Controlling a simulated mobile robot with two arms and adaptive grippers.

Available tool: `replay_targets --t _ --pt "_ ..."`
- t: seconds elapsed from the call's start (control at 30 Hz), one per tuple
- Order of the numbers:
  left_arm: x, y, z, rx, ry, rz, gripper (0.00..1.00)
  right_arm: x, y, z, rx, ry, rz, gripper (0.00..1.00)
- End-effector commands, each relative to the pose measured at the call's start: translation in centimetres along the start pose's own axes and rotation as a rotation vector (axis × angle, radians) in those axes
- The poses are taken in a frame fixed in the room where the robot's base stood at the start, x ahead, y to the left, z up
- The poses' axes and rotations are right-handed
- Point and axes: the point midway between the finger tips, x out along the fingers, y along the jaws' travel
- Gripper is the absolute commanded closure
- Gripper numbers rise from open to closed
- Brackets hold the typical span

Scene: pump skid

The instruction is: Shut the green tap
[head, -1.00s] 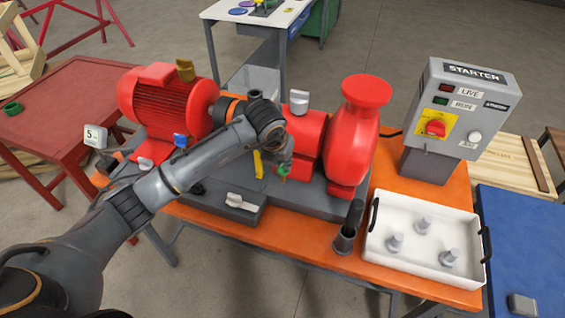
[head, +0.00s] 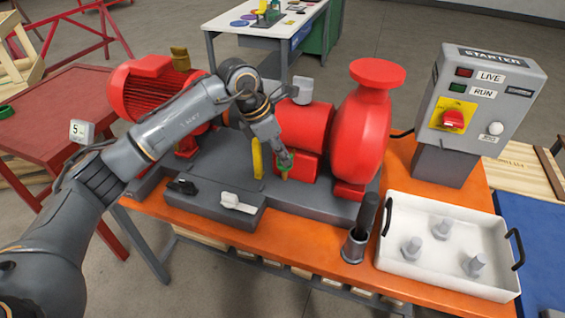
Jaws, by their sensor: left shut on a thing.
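The green tap (head: 284,174) sits low on the front of the red pump casing (head: 304,128), and only a small part of it shows below the fingers. My left gripper (head: 285,166) reaches down to it from above and is shut on it. The fingers cover most of the tap, so I cannot tell the handle's angle. My right gripper is not in view.
A yellow lever (head: 257,158) stands just left of the tap. A grey box with a white handle (head: 238,203) lies in front. A dark holder (head: 355,246), a white tray (head: 400,275) with bolts and the starter box (head: 478,95) are on the right.

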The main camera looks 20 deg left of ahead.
Motion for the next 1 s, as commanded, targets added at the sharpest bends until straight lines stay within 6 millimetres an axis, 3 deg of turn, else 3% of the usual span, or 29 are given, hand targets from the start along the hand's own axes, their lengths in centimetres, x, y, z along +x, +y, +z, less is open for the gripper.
replay_targets --t 0.1,0.4,1.0 --pt "0.2 0.2 0.0 0.101 -0.003 -0.039 1.00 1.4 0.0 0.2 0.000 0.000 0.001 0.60" --pt "0.1 0.4 0.1 0.344 -0.002 -0.140 1.00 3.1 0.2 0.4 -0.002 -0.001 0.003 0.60" --pt "-0.1 0.5 0.2 0.584 -0.002 -0.237 1.00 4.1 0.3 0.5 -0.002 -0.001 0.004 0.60"
